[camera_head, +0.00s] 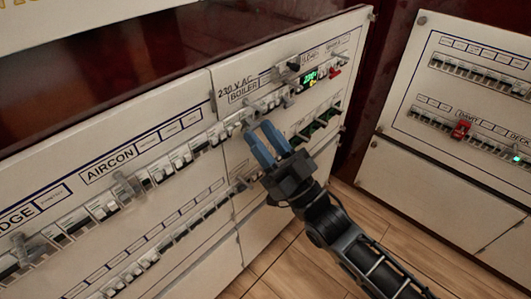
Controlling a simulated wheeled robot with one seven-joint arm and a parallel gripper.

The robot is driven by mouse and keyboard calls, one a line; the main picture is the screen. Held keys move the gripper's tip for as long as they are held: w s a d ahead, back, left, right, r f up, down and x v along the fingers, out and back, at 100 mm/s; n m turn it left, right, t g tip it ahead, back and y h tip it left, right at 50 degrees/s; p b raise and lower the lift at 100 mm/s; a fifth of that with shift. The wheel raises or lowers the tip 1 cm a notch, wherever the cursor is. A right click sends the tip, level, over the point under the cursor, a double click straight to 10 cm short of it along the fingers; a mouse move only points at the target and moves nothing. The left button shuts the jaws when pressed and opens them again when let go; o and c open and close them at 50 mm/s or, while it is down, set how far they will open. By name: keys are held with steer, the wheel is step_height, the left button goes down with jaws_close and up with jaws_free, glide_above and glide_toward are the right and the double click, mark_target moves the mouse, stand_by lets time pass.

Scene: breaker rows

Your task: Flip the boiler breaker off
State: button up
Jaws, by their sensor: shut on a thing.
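The BOILER label (243,91) is on the white 230 V AC panel in the head view, right of the AIRCON section. A row of small breakers (263,105) runs below the label. My gripper (258,128) has blue fingers and reaches up to this row from the lower right. Its fingertips are at the row, below and slightly right of the label, and it is shut on a breaker there. The fingers hide most of that breaker, so I cannot see its lever position or its exact name.
The AIRCON breakers (165,172) continue to the left. A green-lit display (309,78) and a red switch (335,72) are to the upper right. A second panel (395,115) with a red breaker (460,129) stands at right. Wooden floor (290,272) is open below.

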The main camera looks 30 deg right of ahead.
steer(key=shift+w+f+t+b, duration=0.15)
steer(key=shift+f+t+b, duration=0.15)
steer(key=shift+t+b, duration=0.5)
steer(key=o, duration=1)
steer(key=shift+o, duration=0.2)
steer(key=v, duration=0.7)
steer(key=shift+s+f, duration=0.15)
steer(key=shift+s, duration=0.2)
steer(key=shift+d, duration=0.1)
